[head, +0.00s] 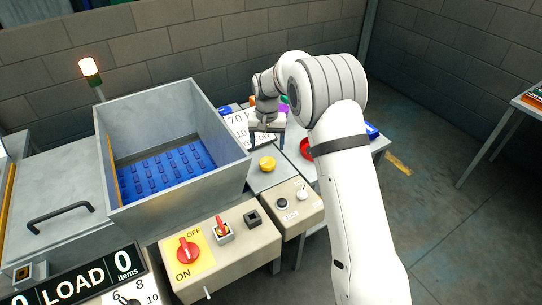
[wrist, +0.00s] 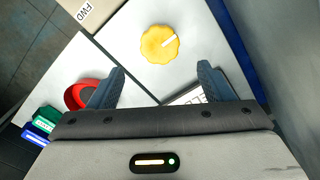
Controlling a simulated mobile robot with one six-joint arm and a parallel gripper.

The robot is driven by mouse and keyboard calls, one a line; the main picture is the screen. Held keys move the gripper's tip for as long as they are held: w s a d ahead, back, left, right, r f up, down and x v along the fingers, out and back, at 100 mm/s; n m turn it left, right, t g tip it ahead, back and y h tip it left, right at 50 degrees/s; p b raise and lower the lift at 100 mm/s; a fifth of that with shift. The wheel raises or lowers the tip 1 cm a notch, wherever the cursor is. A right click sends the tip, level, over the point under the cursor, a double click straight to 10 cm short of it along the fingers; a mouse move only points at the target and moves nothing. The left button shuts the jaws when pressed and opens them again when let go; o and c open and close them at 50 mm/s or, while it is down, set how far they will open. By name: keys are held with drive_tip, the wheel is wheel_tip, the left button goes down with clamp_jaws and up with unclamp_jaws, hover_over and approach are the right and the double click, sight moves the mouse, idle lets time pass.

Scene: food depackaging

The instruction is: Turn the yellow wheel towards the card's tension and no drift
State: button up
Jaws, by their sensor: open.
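The yellow wheel (wrist: 158,45) is a scalloped round knob with a white pointer mark, on a pale panel at the top middle of the wrist view. In the head view the yellow wheel (head: 267,164) sits on a grey surface right of the metal hopper. My gripper (wrist: 161,84) is open and empty, its two dark fingers apart, with the wheel ahead of it and not between the fingers. In the head view my gripper (head: 266,124) is near the white card (head: 239,127), which reads "70" and "10" in part. The rest of the card is hidden.
A red round object (wrist: 86,94) lies beside the left finger, with green and blue boxes (wrist: 41,127) beyond. A box marked FWD (wrist: 86,12) is near the wheel. The hopper (head: 180,205) and control box with red switch (head: 187,250) stand left.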

sight(268, 161)
wheel_tip(268, 161, down, 8)
drive_tip(key=shift+r+p, duration=0.2)
drive_tip(key=shift+p, duration=0.65)
drive_tip(key=shift+c, duration=0.4)
drive_tip(key=c, duration=0.9)
drive_tip(key=shift+d, duration=0.15)
